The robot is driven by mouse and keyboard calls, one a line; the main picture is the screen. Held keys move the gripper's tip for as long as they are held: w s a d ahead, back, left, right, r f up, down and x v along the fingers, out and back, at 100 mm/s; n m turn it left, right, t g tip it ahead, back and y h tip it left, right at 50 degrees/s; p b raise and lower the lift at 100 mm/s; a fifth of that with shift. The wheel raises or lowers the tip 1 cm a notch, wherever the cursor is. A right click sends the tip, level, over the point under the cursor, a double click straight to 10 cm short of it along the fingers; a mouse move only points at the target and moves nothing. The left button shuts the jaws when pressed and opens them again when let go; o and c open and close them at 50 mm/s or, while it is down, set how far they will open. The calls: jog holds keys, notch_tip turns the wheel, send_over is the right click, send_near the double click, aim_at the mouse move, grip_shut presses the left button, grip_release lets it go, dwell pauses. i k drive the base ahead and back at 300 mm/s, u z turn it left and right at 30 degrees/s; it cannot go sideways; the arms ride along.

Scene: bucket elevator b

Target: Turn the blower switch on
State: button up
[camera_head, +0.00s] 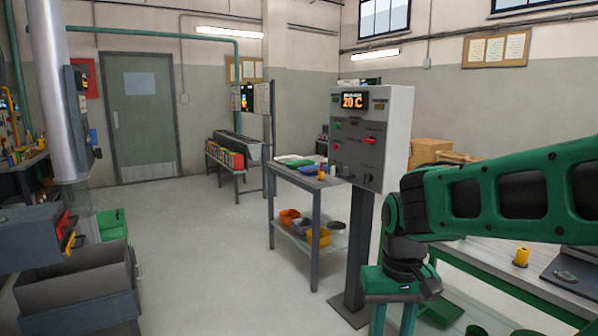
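A grey control cabinet (398,135) stands on a dark post (358,245) right of centre. Its face has a lit display (355,101) reading 20 C and several small knobs and switches. One is a red control (369,141) on the right half of the face. The labels are too small to read, so I cannot tell which one is the blower switch or how it is set. My gripper (393,322) points down in front of and below the cabinet, apart from it. Its two fingers are spread, with nothing seen between them; their tips are near the frame's lower edge.
A grey table (318,186) with a lower shelf of bins stands left of the post. A bench (478,256) with a yellow item (521,257) lies behind my arm at right. A large grey bin (75,290) is at lower left. The floor (210,260) between is clear.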

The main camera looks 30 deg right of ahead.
aim_at(98, 152)
jog(key=k, duration=0.55)
jog(key=z, duration=0.3)
jog(key=i, duration=0.45)
jog(key=z, duration=0.55)
jog(key=i, duration=2.4)
jog(key=u, duration=1.25)
jog(key=i, duration=0.85)
jog(key=u, duration=0.4)
jog(key=k, duration=0.45)
jog(key=z, duration=0.2)
